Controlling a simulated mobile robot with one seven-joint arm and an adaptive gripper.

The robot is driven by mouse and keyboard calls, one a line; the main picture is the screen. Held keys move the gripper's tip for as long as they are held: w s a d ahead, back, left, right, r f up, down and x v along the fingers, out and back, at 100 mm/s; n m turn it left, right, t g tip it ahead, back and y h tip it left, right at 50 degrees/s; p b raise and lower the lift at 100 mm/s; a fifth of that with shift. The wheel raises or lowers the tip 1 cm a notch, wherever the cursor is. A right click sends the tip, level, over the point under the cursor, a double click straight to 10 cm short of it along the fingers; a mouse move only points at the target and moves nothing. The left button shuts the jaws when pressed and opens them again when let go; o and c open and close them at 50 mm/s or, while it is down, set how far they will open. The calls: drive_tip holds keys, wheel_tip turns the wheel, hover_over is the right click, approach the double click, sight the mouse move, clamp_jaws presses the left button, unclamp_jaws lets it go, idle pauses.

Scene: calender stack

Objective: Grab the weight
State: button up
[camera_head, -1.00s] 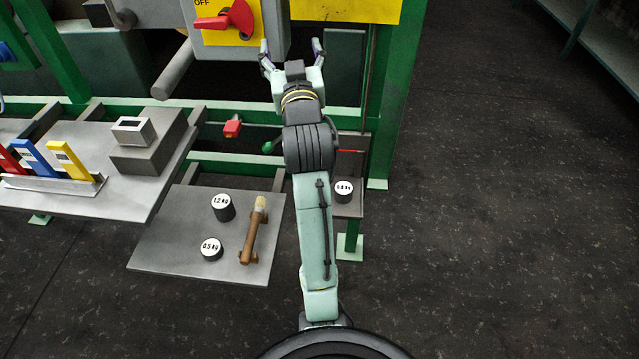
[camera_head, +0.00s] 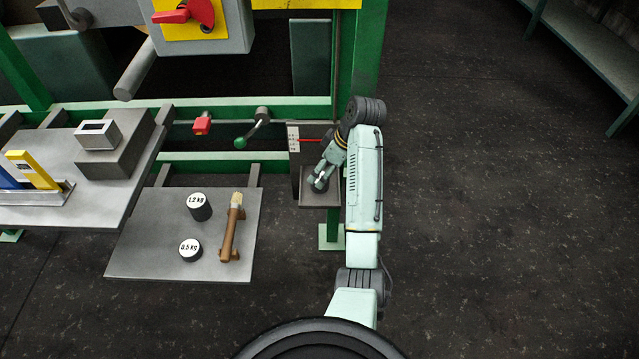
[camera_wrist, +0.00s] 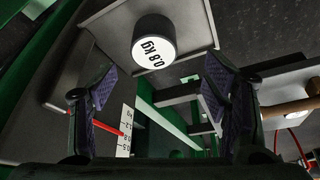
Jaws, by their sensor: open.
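The 0.8 kg weight (camera_wrist: 153,42), a dark cylinder with a white labelled top, stands on the small grey pan (camera_wrist: 196,18) in the wrist view. In the head view my arm and gripper hide it. My gripper (camera_head: 318,181) is over the pan (camera_head: 328,200). In the wrist view its fingers (camera_wrist: 162,88) are spread, with nothing between them, and the weight shows beyond the gap, apart from them. The 1.2 kg weight (camera_head: 200,208) and the 0.5 kg weight (camera_head: 190,250) stand on the lower grey plate (camera_head: 140,258).
A brown-handled brush (camera_head: 230,232) lies on the lower plate. A scale strip with a red pointer (camera_head: 308,140) stands behind the pan. A green-knobbed lever (camera_head: 241,142) and a green frame post (camera_head: 366,60) are close by.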

sight(320, 177)
drive_tip(key=shift+w+d+p+x, duration=0.15)
drive_tip(key=shift+p+x, duration=0.3)
drive_tip(key=shift+x, duration=1.1)
drive_tip(key=shift+w+d+p+x, duration=0.1)
drive_tip(key=shift+p+x, duration=0.3)
drive_tip(key=shift+x, duration=1.15)
drive_tip(key=shift+c, duration=0.6)
clamp_jaws()
drive_tip(key=shift+r, duration=0.1)
